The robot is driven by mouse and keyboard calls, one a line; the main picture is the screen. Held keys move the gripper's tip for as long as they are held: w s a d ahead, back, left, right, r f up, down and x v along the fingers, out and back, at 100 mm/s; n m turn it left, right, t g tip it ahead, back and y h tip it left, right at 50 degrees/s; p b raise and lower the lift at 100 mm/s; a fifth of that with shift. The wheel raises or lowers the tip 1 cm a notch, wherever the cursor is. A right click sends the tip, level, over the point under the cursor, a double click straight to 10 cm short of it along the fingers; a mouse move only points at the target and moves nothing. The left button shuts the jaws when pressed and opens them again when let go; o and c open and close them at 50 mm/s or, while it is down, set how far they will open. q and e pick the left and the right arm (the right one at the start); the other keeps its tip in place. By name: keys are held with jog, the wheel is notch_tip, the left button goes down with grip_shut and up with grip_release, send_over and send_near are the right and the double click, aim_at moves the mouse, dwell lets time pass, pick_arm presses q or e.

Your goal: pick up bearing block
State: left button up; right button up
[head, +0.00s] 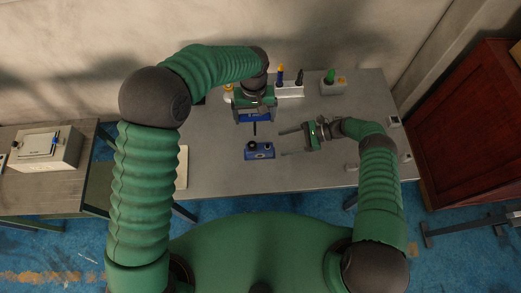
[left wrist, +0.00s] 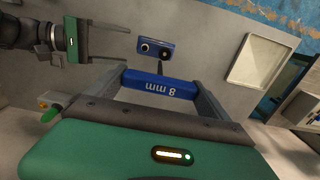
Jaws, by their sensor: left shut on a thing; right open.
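My left gripper (head: 254,112) is shut on a blue handle marked "8 mm" (left wrist: 160,85), which lies between its two fingers in the left wrist view. A thin dark pin (head: 255,129) sticks out from the handle toward the blue block. The blue block (head: 259,151), likely the bearing block, rests on the grey table and shows round features on its face in the left wrist view (left wrist: 155,47). My right gripper (head: 290,142) is open and empty to the right of the block, its fingers pointing toward it.
A pale rack (head: 290,90) with yellow-topped and dark-topped tools stands at the table's back. A grey holder with a green handle (head: 330,76) is right of it. A pale tray (head: 182,167) lies at the table's left. Small parts lie at the right edge. The front middle is clear.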

aim_at(258, 151)
jog(key=x, duration=0.7)
jog(key=shift+s+a, duration=0.15)
jog(key=shift+a, duration=0.05)
jog(key=x, duration=0.5)
jog(key=shift+s+d+f, duration=0.15)
jog(key=shift+s+f, duration=0.1)
jog(key=shift+s, duration=0.1)
grip_shut()
jog(key=shift+w+r, duration=0.1)
